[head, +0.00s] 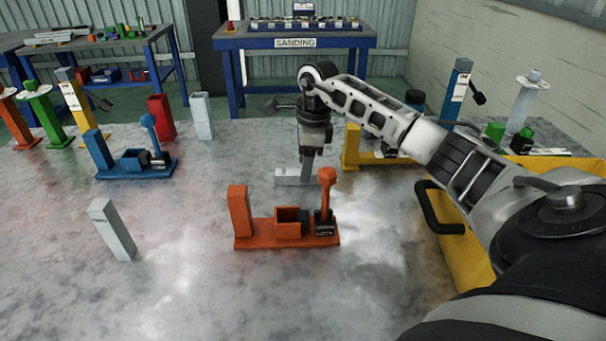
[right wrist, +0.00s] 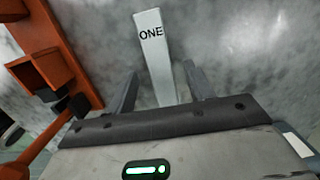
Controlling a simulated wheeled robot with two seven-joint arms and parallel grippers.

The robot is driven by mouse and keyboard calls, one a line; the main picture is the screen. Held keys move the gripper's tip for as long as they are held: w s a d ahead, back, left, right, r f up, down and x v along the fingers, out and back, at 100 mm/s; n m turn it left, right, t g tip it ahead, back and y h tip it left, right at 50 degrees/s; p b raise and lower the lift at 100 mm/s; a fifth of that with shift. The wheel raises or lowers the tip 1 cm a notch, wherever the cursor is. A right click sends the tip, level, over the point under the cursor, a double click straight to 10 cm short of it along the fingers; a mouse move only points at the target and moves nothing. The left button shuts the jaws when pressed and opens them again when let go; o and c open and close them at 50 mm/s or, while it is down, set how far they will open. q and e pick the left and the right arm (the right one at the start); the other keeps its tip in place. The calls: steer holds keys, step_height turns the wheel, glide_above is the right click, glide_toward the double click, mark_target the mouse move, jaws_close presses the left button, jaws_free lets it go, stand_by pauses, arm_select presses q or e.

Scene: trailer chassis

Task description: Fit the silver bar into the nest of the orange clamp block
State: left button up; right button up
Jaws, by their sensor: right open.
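The orange clamp block (head: 262,242) stands mid-table, with a tall post at its left, an open-topped box-shaped nest (head: 287,229) in the middle and a knobbed lever over a black part at its right. The nest looks empty; it also shows in the right wrist view (right wrist: 50,68). A silver bar (head: 287,177) lies on the table behind the block; in the right wrist view the bar (right wrist: 153,50) reads "ONE". My right gripper (head: 306,181) is open and points down over this bar. The bar extends between its fingers (right wrist: 160,72), without visible grip. My left gripper is out of view.
A blue clamp block (head: 140,169) stands at the left and a yellow one (head: 382,158) behind my right arm. The front left of the table is clear.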

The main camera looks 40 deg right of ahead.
steer(key=shift+w+a+f, duration=0.1)
steer(key=shift+w+f, duration=0.05)
steer(key=shift+f, duration=1.05)
steer(key=c, duration=1.1)
jaws_close()
steer(key=shift+r, duration=0.15)
